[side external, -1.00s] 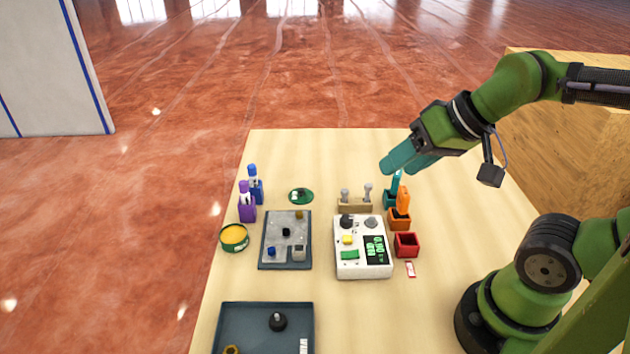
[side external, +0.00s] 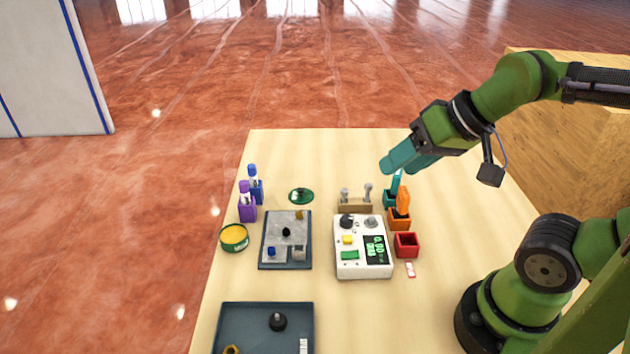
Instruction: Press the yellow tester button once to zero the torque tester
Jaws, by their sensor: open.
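The white torque tester (side external: 350,265) sits in the middle of the table. The yellow button (side external: 348,240) is on the left part of its top face, above a green block (side external: 349,255) and beside a dark display (side external: 375,250) with green digits too small to read surely. A black knob (side external: 346,221) and a grey round part (side external: 371,222) are along its far edge. My gripper (side external: 388,166) has teal fingers and is open. It hangs above and behind the tester, to the upper right of the button, touching nothing that I can see.
A grey tray (side external: 286,262) with small parts lies left. A dark tray (side external: 240,330) is at the front.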

